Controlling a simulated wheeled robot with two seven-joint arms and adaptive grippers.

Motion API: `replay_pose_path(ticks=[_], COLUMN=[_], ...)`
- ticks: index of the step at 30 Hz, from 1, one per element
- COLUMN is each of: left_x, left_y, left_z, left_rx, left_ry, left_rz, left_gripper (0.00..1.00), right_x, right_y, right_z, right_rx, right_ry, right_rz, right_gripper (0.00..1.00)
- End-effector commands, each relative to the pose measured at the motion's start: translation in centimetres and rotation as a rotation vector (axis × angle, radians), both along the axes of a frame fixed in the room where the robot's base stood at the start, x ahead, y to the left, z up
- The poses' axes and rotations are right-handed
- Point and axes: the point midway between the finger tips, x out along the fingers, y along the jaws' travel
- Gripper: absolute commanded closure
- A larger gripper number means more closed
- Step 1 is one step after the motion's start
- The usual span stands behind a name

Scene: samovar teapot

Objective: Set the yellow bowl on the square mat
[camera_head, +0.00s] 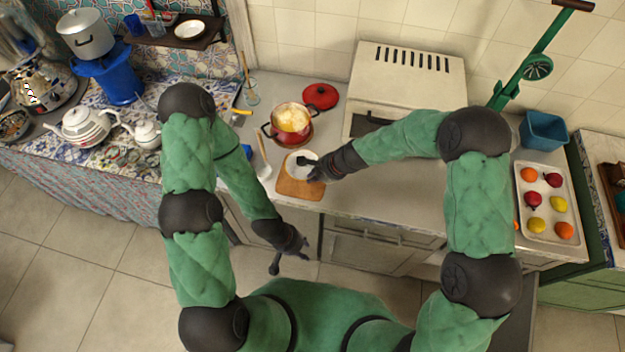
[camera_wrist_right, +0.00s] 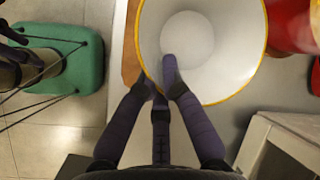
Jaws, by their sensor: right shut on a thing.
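The yellow bowl (camera_head: 296,168) shows its white inside in the head view. In the right wrist view the bowl (camera_wrist_right: 222,62) fills the top middle, with a white inside and a yellow rim. My right gripper (camera_head: 311,169) is shut on its near rim, with a finger inside the bowl; the fingers also show in the wrist view (camera_wrist_right: 164,82). The square mat (camera_head: 300,190), brown, lies on the counter under the bowl and is partly hidden by it. Whether the bowl touches the mat I cannot tell. My left gripper (camera_head: 288,258) is open and empty, in front of the counter.
A red pot (camera_head: 291,119) with yellowish contents stands just behind the bowl, and a red lid (camera_head: 320,96) lies behind it. A white oven (camera_head: 407,85) is to the right. A white spoon-like utensil (camera_head: 263,168) lies left of the mat. A fruit tray (camera_head: 547,202) is far right.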

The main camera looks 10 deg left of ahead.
Motion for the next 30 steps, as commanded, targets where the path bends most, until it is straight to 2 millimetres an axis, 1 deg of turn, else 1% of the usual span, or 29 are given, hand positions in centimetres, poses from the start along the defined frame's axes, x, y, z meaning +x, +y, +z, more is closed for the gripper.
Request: replay_pose_path(ticks=[3,8,11,15,17,25,29,30], left_x=[0.0,0.0,0.0,0.0,0.0,0.0,0.0,0.0], left_y=[0.0,0.0,0.0,0.0,0.0,0.0,0.0,0.0], left_z=[0.0,0.0,-0.1,-1.0,-1.1,-1.1,-1.4,-1.3], left_rx=[0.000,0.000,0.000,0.000,0.000,0.000,0.000,0.000], left_ry=[0.000,0.000,0.000,0.000,0.000,0.000,0.000,0.000], left_rz=[0.000,0.000,0.000,0.000,0.000,0.000,0.000,0.000], left_gripper=[0.60,0.60,0.60,0.60,0.60,0.60,0.60,0.60], right_x=[0.8,1.1,1.5,1.4,1.4,1.5,1.5,1.4], right_y=[0.3,0.5,0.6,0.6,0.6,0.6,0.6,0.6], right_z=[-0.8,-1.3,-1.9,-4.2,-4.7,-4.8,-5.2,-5.1], right_rx=[0.001,0.001,0.000,0.000,0.000,0.000,0.000,0.000], right_ry=[-0.001,-0.001,-0.001,0.001,0.000,-0.003,-0.002,-0.001], right_rz=[0.000,0.001,0.001,0.001,0.000,0.001,0.001,0.001], right_gripper=[1.00,1.00,1.00,1.00,1.00,1.00,1.00,0.81])
